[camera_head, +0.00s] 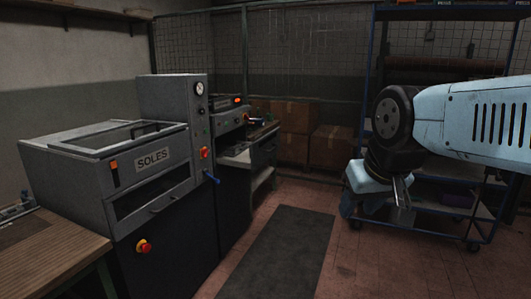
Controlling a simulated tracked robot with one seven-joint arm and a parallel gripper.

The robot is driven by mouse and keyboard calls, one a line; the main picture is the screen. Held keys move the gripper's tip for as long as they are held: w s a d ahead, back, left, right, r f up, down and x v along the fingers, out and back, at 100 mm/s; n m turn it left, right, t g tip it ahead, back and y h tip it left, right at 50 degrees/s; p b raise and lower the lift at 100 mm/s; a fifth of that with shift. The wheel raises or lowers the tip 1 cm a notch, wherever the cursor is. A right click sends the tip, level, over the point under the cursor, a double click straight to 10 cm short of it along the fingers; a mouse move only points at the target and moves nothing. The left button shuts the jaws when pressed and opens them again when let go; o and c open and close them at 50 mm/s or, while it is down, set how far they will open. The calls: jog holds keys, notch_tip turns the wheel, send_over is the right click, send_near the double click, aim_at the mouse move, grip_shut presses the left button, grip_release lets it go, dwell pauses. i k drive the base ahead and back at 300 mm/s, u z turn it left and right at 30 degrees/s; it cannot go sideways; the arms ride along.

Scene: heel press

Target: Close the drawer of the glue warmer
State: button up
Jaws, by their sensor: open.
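A grey machine labelled SOLES (62,157) stands at the left, with a glazed lid on top. Its front has a dark recessed band with a handle (157,209), which may be a drawer or a window. A smaller unit with an orange display (238,100) stands farther back, beyond the grey column. No label reads glue warmer, so I cannot tell which unit it is or how its drawer stands. My gripper (402,207) hangs at the right, open and pointing down over the floor, well apart from the machines. Nothing shows between its fingers.
A wooden bench (50,248) fills the lower left corner. A dark mat (280,250) covers the aisle floor, which is clear. Cardboard boxes (330,147) stand at the back by a mesh fence. A blue wheeled rack (452,226) stands behind my arm.

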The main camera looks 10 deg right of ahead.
aim_at(248, 155)
jog(key=u, duration=0.1)
jog(key=i, duration=0.9)
jog(key=z, duration=0.1)
jog(key=k, duration=1.15)
jog(key=z, duration=0.5)
jog(key=i, duration=2)
jog(key=u, duration=0.6)
